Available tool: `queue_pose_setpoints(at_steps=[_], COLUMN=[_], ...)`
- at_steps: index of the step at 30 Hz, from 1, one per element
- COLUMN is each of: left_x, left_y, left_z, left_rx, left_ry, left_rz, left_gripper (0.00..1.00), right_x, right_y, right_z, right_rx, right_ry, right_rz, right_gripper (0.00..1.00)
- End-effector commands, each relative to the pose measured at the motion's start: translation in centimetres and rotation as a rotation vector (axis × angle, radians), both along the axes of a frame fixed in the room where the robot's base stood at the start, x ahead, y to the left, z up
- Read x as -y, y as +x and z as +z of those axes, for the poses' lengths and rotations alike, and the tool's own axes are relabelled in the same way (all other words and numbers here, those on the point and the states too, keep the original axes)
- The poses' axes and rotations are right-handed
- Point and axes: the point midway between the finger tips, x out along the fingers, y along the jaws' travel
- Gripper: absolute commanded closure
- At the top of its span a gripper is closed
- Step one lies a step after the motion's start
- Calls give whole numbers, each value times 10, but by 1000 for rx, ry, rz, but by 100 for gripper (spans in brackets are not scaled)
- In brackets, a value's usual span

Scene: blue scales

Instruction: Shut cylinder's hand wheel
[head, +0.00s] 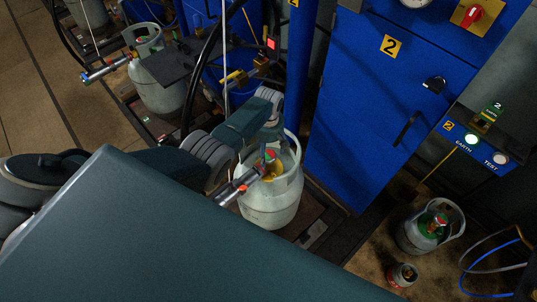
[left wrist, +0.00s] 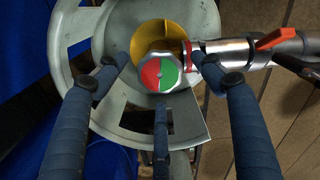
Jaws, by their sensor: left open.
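The grey-white gas cylinder (head: 272,209) stands upright on the scale platform below the blue cabinet. Its hand wheel (head: 270,155), part red and part green, sits on top inside the cylinder's collar. In the left wrist view the hand wheel (left wrist: 160,74) is near the middle, with the yellow part behind it. My left gripper (head: 271,136) is above the cylinder top. Its blue fingers (left wrist: 158,82) are spread open around the wheel's sides and below it, with no clear grip. My right gripper is not in view.
A silver connector with a red lever (left wrist: 270,42) joins the valve beside the wheel. The collar (left wrist: 82,38) surrounds it closely. A blue post (head: 301,65) and cabinet (head: 380,95) stand behind. Other cylinders stand at upper left (head: 160,88) and lower right (head: 417,238).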

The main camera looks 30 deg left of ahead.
Motion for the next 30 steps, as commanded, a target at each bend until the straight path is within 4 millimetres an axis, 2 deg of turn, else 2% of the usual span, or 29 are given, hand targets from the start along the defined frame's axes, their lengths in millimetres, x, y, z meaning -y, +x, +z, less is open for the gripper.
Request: queue_pose_setpoints(at_steps=[3, 12, 19, 30], left_x=[0, 0, 0, 0], left_y=[1, 1, 0, 0], left_z=[-8, -9, -9, -9], left_rx=[1, 2, 1, 0], left_ry=[0, 0, 0, 1], left_rz=[0, 0, 0, -46], left_gripper=[32, 32, 77, 77], right_x=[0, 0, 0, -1], right_y=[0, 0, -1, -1], right_z=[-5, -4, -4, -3], right_rx=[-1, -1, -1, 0], right_ry=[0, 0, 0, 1], right_rz=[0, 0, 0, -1], right_gripper=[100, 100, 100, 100])
